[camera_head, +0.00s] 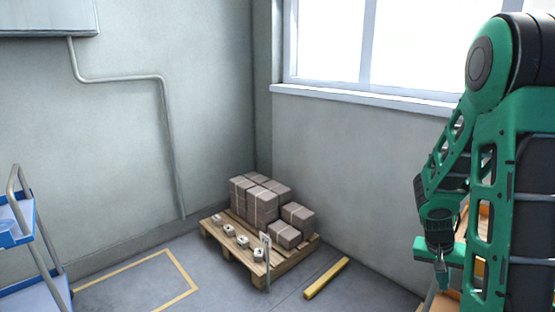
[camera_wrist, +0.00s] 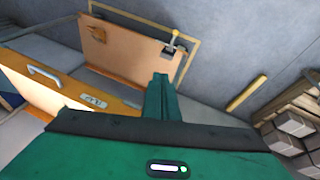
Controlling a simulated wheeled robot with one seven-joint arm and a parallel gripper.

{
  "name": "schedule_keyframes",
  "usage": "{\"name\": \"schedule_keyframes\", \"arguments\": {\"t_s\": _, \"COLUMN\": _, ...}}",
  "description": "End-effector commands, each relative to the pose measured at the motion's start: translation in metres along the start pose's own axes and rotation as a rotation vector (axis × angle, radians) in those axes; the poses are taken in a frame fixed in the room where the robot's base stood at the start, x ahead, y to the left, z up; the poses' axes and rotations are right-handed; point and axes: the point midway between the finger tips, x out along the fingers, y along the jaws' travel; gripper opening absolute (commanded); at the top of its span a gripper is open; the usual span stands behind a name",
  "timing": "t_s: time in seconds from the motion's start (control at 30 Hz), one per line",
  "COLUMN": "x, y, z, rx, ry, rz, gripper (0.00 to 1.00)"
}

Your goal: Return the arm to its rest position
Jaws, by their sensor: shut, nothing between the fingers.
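My green arm is folded at the right edge in the head view, and my gripper (camera_head: 442,278) hangs low there, pointing down. In the wrist view the fingers of my gripper (camera_wrist: 160,80) are together with nothing between them. They are apart from the orange-topped wooden furniture (camera_wrist: 65,85) at the left, which has a metal handle and a label. A wooden panel (camera_wrist: 125,50) with a dark latch lies beyond the fingertips. Part of the arm and what stands behind it are hidden in the head view.
A wooden pallet (camera_head: 240,262) bears several wrapped boxes (camera_head: 255,203) in the corner. A yellow bar (camera_head: 326,278) lies on the floor beside it. A blue cart (camera_head: 30,250) stands at the left. A window (camera_head: 325,40) is above. Floor within the yellow outline is clear.

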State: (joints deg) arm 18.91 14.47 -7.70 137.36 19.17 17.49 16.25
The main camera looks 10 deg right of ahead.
Motion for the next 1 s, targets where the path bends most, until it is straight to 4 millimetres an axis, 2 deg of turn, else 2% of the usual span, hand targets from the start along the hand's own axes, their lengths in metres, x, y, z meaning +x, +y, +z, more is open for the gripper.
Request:
{"name": "schedule_keyframes", "arguments": {"t_s": 0.03, "x": -0.017, "y": 0.004, "z": 0.006, "rx": -0.007, "ry": -0.009, "rz": -0.016, "gripper": 0.0}}
{"name": "schedule_keyframes", "arguments": {"t_s": 0.2, "x": -0.064, "y": 0.014, "z": 0.036, "rx": -0.047, "ry": -0.064, "rz": -0.066, "gripper": 0.0}}
{"name": "schedule_keyframes", "arguments": {"t_s": 0.37, "x": -0.103, "y": 0.024, "z": 0.07, "rx": -0.094, "ry": -0.114, "rz": -0.122, "gripper": 0.0}}
{"name": "schedule_keyframes", "arguments": {"t_s": 0.6, "x": -0.155, "y": 0.041, "z": 0.126, "rx": -0.188, "ry": -0.184, "rz": -0.216, "gripper": 0.0}}
{"name": "schedule_keyframes", "arguments": {"t_s": 0.8, "x": -0.184, "y": 0.054, "z": 0.169, "rx": -0.267, "ry": -0.229, "rz": -0.283, "gripper": 0.0}}
{"name": "schedule_keyframes", "arguments": {"t_s": 1.0, "x": -0.195, "y": 0.06, "z": 0.188, "rx": -0.309, "ry": -0.25, "rz": -0.313, "gripper": 0.0}}
